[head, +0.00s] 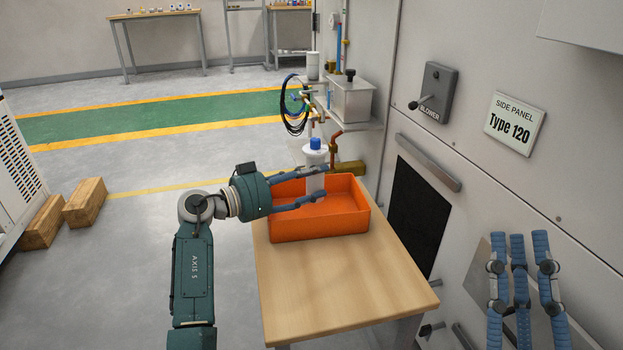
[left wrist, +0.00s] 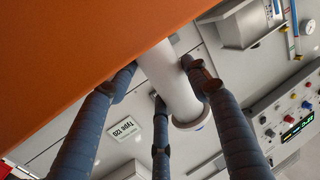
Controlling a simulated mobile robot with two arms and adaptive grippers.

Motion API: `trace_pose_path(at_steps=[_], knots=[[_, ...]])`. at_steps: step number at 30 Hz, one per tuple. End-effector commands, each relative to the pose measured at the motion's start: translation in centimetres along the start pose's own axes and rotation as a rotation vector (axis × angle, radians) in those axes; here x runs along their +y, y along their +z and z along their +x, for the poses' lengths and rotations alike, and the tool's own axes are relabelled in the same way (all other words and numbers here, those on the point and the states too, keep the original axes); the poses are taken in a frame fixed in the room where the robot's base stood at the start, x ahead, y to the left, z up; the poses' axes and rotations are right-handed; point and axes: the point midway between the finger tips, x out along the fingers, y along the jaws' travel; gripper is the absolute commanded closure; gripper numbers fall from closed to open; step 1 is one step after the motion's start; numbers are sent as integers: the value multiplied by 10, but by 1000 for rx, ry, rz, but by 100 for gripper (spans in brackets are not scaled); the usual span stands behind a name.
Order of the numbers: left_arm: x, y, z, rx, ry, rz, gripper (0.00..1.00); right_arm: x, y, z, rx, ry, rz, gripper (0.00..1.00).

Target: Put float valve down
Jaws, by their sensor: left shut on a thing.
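The float valve is a white cylinder with a blue cap (head: 315,150), upright at the back of the orange bin (head: 320,226). My left gripper (head: 322,182) is shut on its white body, with fingers on either side of it over the bin. In the left wrist view the white body (left wrist: 170,82) lies between the fingers, and the orange bin wall (left wrist: 80,50) hides its other end. I cannot tell whether its bottom touches the bin floor. My right gripper (head: 521,240) is at the lower right, fingers apart and nothing visible between them.
The bin stands on a wooden table (head: 345,300), whose front part is bare. A machine side panel with a blower switch (head: 436,95) rises on the right.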

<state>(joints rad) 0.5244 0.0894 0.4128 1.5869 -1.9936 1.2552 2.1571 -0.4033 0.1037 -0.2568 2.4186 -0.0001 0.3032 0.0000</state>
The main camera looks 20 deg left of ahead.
Motion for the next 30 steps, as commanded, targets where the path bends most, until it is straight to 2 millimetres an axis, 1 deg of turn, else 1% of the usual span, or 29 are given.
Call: trace_pose_path(at_steps=[16, 17, 19, 20, 30], knots=[[0, 2, 0, 1, 0, 0, 83, 1, 16, -2, -72, 3, -2, 74], [0, 3, 0, -1, 0, 0, 50, 1, 16, -2, -72, 3, -2, 74], [0, 3, 0, -1, 0, 0, 36, 1, 16, -2, -72, 3, -2, 74], [0, 3, 0, 0, 0, 0, 33, 1, 16, -2, -71, 3, -2, 74], [0, 2, 0, 0, 0, 0, 33, 1, 14, -2, -63, 3, -3, 74]])
